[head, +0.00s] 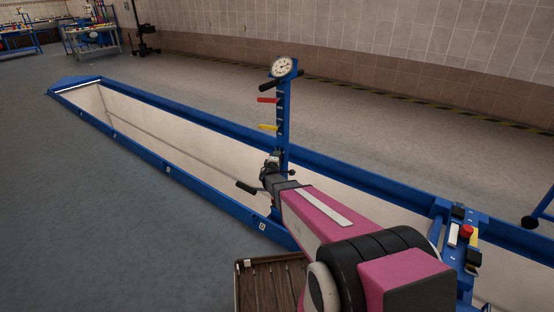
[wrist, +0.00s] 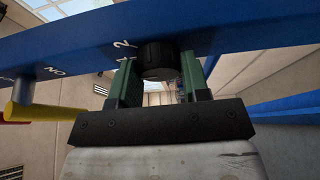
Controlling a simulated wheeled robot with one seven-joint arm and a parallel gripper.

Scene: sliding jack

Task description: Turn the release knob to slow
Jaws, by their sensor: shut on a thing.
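The release knob (wrist: 158,54) is a black ribbed cylinder on the blue post (wrist: 225,32), seen in the wrist view. My gripper (wrist: 160,72) has its two green fingers on either side of the knob and is shut on it. A white "2" and other marks are printed on the post near the knob; I cannot read a slow mark or tell the knob's setting. In the head view the blue post (head: 284,115) stands upright with a round dial on top, and my gripper (head: 271,166) is at its lower part, hiding the knob.
A red handle (head: 268,100) and a yellow handle (head: 268,127) stick out left of the post above my gripper. A long blue-framed pit (head: 190,132) runs below. A blue stand (head: 460,240) with a red button is at the right. Grey floor lies clear at the left.

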